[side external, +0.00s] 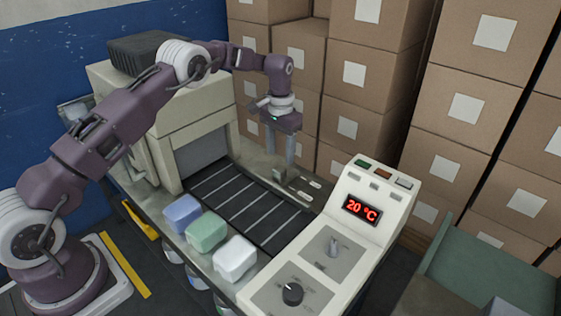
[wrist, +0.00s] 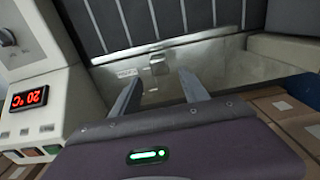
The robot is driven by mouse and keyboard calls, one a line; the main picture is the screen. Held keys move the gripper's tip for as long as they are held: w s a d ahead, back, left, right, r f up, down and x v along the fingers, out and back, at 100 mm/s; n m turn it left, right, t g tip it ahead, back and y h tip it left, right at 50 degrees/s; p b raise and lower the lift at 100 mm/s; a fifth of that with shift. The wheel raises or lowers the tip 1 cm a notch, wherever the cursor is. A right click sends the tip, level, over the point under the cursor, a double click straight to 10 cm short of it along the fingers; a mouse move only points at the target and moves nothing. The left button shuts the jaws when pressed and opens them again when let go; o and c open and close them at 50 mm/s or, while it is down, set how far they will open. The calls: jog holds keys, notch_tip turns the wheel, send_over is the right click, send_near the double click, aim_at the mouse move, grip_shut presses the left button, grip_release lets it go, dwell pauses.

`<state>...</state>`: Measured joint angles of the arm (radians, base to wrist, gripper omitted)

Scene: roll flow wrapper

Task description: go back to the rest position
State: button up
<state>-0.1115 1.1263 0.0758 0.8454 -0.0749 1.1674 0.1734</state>
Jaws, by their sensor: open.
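My gripper (side external: 282,150) hangs over the far side of the machine in the side external view, with its fingers pointing down. In the wrist view my gripper (wrist: 160,88) shows two fingers spread apart with nothing between them. The fingers are near a small metal block (wrist: 158,65) on the machine's metal side ledge. That small block (side external: 279,173) also shows below the fingers in the side external view. I cannot tell whether the fingers touch anything.
A dark slatted conveyor (side external: 245,200) runs out of the beige housing (side external: 150,100). Blue (side external: 182,213), green (side external: 206,231) and white (side external: 235,257) packs stand along its near edge. A control panel (side external: 345,225) reads 20 °C. Stacked cartons (side external: 455,130) stand behind; a green bin (side external: 490,265) is at right.

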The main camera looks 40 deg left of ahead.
jog(key=shift+r, duration=0.1)
jog(key=s+d+r+t, duration=0.1)
jog(key=s+r, duration=0.3)
jog(key=r, duration=0.4)
jog(key=s+d+r+t, duration=0.1)
jog(key=s+d+r, duration=0.15)
jog(key=r, duration=0.65)
jog(key=s+d+r+t, duration=0.1)
jog(key=s+d+r, duration=0.1)
jog(key=s+r, duration=0.8)
jog(key=s+d+f+t, duration=0.1)
jog(key=s+f, duration=0.1)
jog(key=s, duration=1)
jog(key=s+d+f+t, duration=0.1)
jog(key=s+f, duration=0.1)
jog(key=s, duration=1)
jog(key=shift+s+f+t, duration=0.15)
jog(key=shift+f+t, duration=0.15)
jog(key=shift+f, duration=0.1)
